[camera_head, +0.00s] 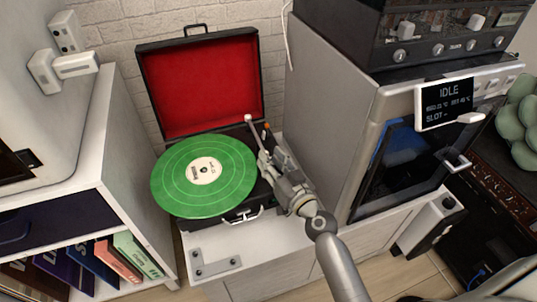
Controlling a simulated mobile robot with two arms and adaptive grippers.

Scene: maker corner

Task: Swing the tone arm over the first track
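A green record (226,172) with a pale label lies flat on a black suitcase record player (205,218). Its red-lined lid (205,82) stands open at the back. The tone arm (251,129) shows its pale upper end at the right rear of the player; the rest is largely hidden by my gripper. My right gripper (266,158) is over the player's right side, beside the record's right edge and at the tone arm. I cannot tell whether its fingers are shut on the tone arm. My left gripper is not in view.
A grey cabinet machine (330,95) with an IDLE display (447,104) stands close on the right. A white shelf (118,150) with books is on the left. A bracket plate (215,266) lies on the bare white top in front of the player.

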